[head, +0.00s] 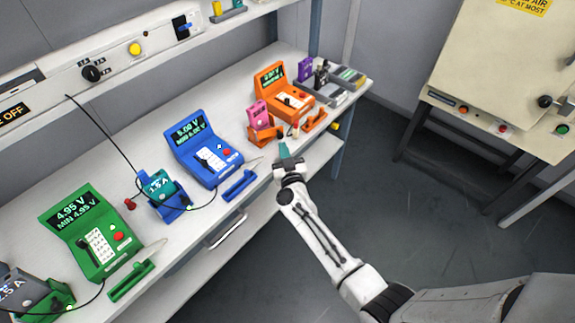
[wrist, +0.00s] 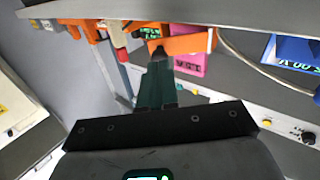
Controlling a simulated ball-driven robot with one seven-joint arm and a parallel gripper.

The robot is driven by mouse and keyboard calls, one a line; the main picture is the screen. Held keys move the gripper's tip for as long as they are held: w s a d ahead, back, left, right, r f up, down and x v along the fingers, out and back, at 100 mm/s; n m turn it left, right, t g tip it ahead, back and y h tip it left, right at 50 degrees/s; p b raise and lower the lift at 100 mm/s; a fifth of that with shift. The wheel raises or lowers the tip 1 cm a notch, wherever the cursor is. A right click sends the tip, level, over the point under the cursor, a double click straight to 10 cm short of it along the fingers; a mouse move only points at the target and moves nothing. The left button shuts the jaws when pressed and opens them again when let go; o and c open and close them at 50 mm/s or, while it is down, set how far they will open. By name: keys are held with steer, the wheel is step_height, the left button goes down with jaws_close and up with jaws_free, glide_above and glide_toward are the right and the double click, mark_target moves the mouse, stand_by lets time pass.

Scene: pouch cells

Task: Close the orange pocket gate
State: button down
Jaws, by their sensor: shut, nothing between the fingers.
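The orange station (head: 285,90) with a lit display stands toward the far end of the bench in the head view. A pink pouch cell (head: 258,114) stands in the orange pocket (head: 262,136) at its left. An orange bar (head: 316,121), which looks like the gate, sticks out at the station's front right. How far the gate stands open is hard to tell. My gripper (head: 284,150), with teal fingers, is shut and empty just off the bench's front edge, near the pocket. In the wrist view, the fingertips (wrist: 158,55) are close to orange parts (wrist: 188,44) and the pink cell (wrist: 188,64); contact is unclear.
A blue station (head: 205,150) and a green station (head: 90,235) stand to the left, each with a bar in front. A teal cell (head: 160,187) is in the blue pocket. Grey trays (head: 345,77) lie beyond the orange station. The floor (head: 400,200) is clear.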

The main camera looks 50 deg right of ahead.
mark_target(270, 135)
steer(key=shift+x, duration=1.1)
steer(key=shift+d+y+b, duration=0.2)
steer(key=shift+y+b, duration=0.1)
steer(key=shift+b, duration=0.1)
